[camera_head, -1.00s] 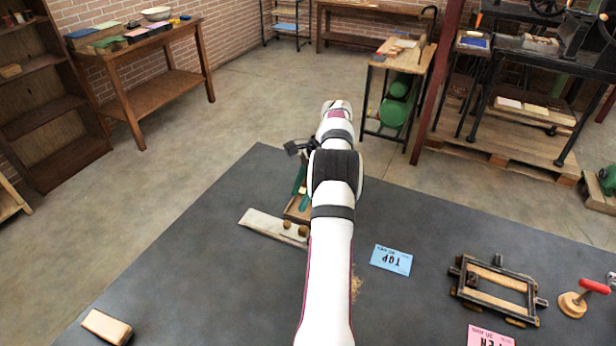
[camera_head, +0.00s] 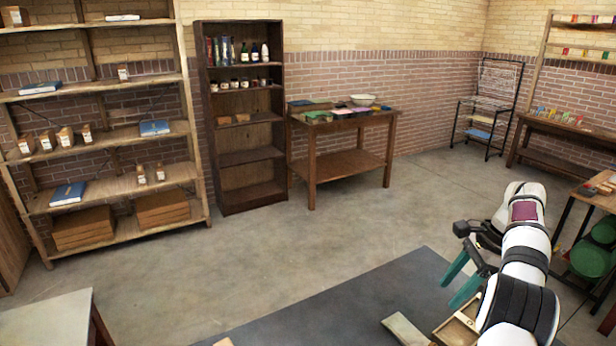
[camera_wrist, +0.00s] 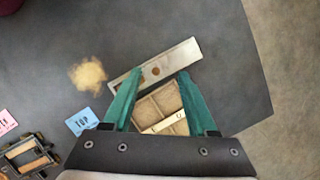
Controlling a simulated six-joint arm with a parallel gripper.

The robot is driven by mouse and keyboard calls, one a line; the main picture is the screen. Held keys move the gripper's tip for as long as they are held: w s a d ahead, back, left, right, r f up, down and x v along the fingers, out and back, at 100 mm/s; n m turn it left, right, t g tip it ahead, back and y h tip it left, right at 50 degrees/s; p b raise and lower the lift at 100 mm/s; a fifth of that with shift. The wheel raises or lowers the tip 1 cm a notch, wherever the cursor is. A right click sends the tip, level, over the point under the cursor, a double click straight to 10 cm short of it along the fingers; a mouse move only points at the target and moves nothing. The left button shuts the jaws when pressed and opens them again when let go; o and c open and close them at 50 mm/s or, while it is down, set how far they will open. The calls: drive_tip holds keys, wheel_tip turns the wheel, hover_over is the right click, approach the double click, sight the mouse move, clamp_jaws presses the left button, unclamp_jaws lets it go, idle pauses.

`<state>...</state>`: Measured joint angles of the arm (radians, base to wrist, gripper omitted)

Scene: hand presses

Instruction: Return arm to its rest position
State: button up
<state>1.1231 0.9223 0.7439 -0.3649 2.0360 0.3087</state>
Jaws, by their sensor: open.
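My gripper (camera_head: 447,296) shows at the right of the head view, with two green fingers pointing down toward the dark table. In the wrist view my gripper (camera_wrist: 160,73) has its fingers spread wide with nothing held between them. Below them is a wooden compartment box (camera_wrist: 150,107); a light strip lies across one compartment. A pale board (camera_wrist: 185,54) with round brown spots lies beyond the box. Parts of the box (camera_head: 455,328) and the board (camera_head: 402,328) also show at the bottom of the head view, the box partly hidden by my arm.
The dark table (camera_head: 345,315) also bears a tan powdery patch (camera_wrist: 88,75), a blue TOP card (camera_wrist: 82,121), a pink card (camera_wrist: 6,122) and a dark metal frame (camera_wrist: 30,155). Shelves (camera_head: 245,150) and a side table (camera_head: 345,165) stand well back across open floor.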

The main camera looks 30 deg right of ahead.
drive_tip(key=w+a+r+n+g, duration=0.1)
drive_tip(key=a+r+n, duration=0.2)
drive_tip(key=a, duration=0.6)
drive_tip(key=w+a+r+n, duration=0.2)
drive_tip(key=a+n, duration=0.1)
drive_tip(key=a, duration=0.6)
drive_tip(key=w+a+r+n+g, duration=0.1)
drive_tip(key=a+r+n, duration=0.2)
drive_tip(key=a, duration=0.5)
drive_tip(key=s+a+f+n+h, duration=0.1)
drive_tip(key=s+a+n, duration=0.25)
drive_tip(key=a, duration=0.35)
drive_tip(key=s+a+f+n, duration=0.1)
drive_tip(key=s+a+n, duration=0.1)
drive_tip(key=s+a, duration=0.4)
drive_tip(key=s+a+f+n, duration=0.4)
drive_tip(key=s+a+f, duration=0.1)
drive_tip(key=s, duration=0.4)
drive_tip(key=shift+s+a+g+h, duration=0.3)
drive_tip(key=shift+a, duration=0.4)
